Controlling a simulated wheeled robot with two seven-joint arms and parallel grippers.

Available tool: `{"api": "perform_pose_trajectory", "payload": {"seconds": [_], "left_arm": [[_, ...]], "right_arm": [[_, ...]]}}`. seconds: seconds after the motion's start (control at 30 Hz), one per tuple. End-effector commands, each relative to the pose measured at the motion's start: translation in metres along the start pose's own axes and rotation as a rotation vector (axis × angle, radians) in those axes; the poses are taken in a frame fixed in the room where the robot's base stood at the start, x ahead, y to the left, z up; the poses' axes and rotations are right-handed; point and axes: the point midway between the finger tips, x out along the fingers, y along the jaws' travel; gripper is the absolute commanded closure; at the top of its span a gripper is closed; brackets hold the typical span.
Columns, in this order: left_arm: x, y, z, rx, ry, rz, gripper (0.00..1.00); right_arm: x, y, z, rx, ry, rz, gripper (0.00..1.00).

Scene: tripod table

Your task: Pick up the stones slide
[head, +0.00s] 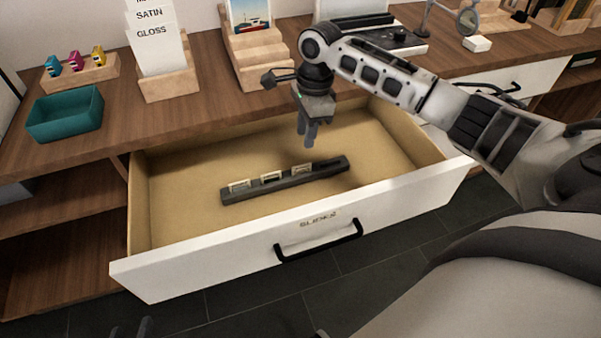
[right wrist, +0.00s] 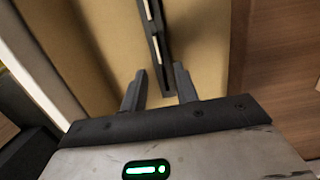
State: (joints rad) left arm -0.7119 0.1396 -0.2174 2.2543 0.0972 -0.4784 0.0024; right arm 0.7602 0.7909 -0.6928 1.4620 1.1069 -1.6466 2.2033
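A dark slide rack (head: 285,186) lies in the open drawer (head: 195,215). It holds a left slide (head: 240,185), a middle slide (head: 271,177) and a right slide (head: 302,169). Their labels are too small to read, so I cannot tell which is the stones slide. The rack's right end looks empty. My right gripper (head: 307,139) is above the drawer behind the rack, fingers down. In the right wrist view, its fingers (right wrist: 160,88) are apart and empty, with the rack (right wrist: 157,45) beyond them. My left gripper (head: 131,329) shows only its separated fingertips at the bottom edge.
The drawer's white front (head: 290,243) has a black handle (head: 318,240). On the wooden tabletop stand a teal bin (head: 65,115), a card holder (head: 168,85) and a wooden stand (head: 258,68). The drawer floor around the rack is clear.

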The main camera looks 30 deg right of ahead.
Motion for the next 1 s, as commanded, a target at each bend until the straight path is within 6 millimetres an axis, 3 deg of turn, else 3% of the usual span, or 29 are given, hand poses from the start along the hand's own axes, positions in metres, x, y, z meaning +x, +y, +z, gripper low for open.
{"api": "perform_pose_trajectory", "payload": {"seconds": [0.1,0.37,0.63,1.0], "left_arm": [[0.003,-0.001,0.003,0.002,0.007,0.0,0.64],[0.003,-0.001,0.004,0.005,0.011,0.001,0.64],[0.005,0.0,0.01,0.011,0.018,0.004,0.64],[0.003,0.001,0.011,0.013,0.016,0.006,0.64]], "right_arm": [[0.025,0.001,-0.001,-0.001,0.001,0.002,0.7],[0.045,0.001,0.0,-0.003,0.0,0.0,0.7],[0.084,0.006,-0.002,-0.002,0.001,0.0,0.7],[0.093,0.006,-0.002,-0.004,0.001,-0.002,0.7]]}}
